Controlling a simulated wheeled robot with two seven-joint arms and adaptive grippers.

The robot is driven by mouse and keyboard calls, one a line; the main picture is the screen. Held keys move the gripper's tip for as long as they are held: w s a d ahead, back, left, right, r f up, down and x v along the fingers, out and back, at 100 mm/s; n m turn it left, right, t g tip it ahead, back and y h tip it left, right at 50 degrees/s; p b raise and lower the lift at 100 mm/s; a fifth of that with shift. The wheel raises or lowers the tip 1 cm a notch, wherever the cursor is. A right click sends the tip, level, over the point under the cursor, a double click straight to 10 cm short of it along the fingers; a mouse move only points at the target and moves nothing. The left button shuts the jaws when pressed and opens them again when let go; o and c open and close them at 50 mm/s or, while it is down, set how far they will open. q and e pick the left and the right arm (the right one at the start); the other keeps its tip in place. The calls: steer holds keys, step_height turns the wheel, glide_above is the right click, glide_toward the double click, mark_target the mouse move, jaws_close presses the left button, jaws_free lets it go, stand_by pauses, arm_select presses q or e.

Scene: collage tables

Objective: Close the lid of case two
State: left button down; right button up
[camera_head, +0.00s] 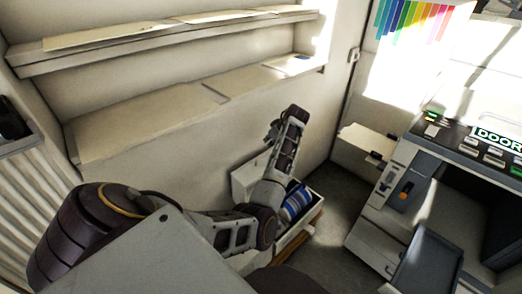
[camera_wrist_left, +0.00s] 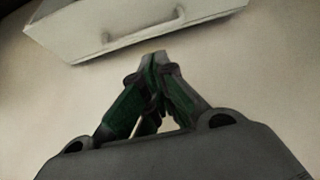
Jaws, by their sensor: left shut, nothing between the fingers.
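A pale case (camera_head: 310,212) stands low by the wall with its lid (camera_head: 246,178) raised on the left. A blue and white object (camera_head: 296,202) lies inside. No label shows which case it is. My left arm crosses in front of the case and hides part of it. My left gripper (camera_head: 272,131) is above the case, apart from the lid, beside the wall. In the left wrist view its fingers (camera_wrist_left: 157,58) are shut and empty. A pale box-like thing with a handle (camera_wrist_left: 145,30) is just beyond the fingertips; I cannot tell whether it is this case.
Brown wood (camera_head: 302,243) shows under the case. Two wall shelves (camera_head: 150,125) hold flat pale sheets. A grey machine (camera_head: 375,215) with a "DOOR" sign stands at right, with a small pale ledge (camera_head: 366,141) behind it. Dark floor between case and machine is clear.

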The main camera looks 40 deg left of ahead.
arm_select(q)
steer(key=b+x, duration=0.1)
steer(key=x, duration=0.7)
steer(key=shift+a+f, duration=0.2)
steer(key=shift+f, duration=0.15)
steer(key=shift+a+f+b, duration=0.3)
steer(key=shift+a+f, duration=0.05)
steer(key=shift+f, duration=0.15)
arm_select(e)
steer(key=shift+w+a+r, duration=0.65)
steer(key=shift+r, duration=0.2)
steer(key=shift+w+a+r, duration=0.6)
steer(key=shift+r, duration=0.2)
steer(key=shift+s, duration=0.1)
steer(key=shift+s+d+f, duration=0.2)
steer(key=shift+s+d, duration=0.1)
arm_select(q)
steer(key=shift+d, duration=0.15)
arm_select(e)
steer(key=shift+d, duration=0.1)
